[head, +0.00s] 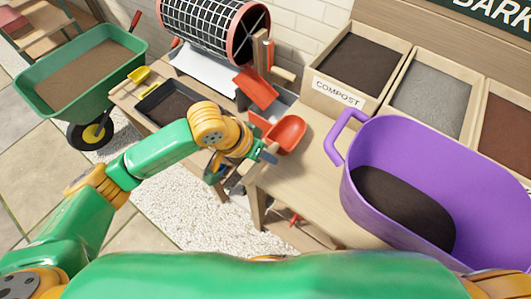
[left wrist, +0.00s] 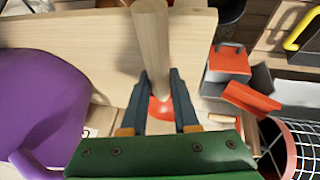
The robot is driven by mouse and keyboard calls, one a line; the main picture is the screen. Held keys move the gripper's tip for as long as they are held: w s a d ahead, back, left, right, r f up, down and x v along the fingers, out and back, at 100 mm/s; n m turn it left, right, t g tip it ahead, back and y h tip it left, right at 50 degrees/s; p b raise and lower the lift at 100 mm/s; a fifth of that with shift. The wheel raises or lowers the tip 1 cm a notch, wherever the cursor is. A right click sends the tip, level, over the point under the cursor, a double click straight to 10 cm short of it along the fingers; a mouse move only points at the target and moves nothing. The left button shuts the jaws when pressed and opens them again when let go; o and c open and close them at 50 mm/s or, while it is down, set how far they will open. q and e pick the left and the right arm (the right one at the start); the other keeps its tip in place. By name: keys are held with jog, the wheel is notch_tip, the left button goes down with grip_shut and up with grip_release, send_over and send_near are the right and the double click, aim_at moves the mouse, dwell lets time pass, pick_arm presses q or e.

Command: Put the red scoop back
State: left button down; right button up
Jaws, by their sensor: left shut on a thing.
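The red scoop (head: 288,133) shows its bowl just beyond my left gripper (head: 266,156), above the near part of the wooden bench. In the left wrist view my left gripper (left wrist: 160,108) is shut on a pale wooden handle (left wrist: 151,45), with a patch of the red scoop (left wrist: 160,112) between the fingertips. Most of the handle is hidden in the head view by the gripper. My right gripper is not in view.
A purple tub (head: 367,148) with dark soil stands at right, before the compost bin (head: 342,93). A black tray (head: 150,118) and a yellow scoop (head: 139,75) lie at left. A mesh drum (head: 215,28) stands behind. Red parts (head: 258,90) lie near a grey tray.

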pick_arm(q)
jog(key=shift+f, duration=0.1)
jog(key=c, duration=0.7)
grip_release()
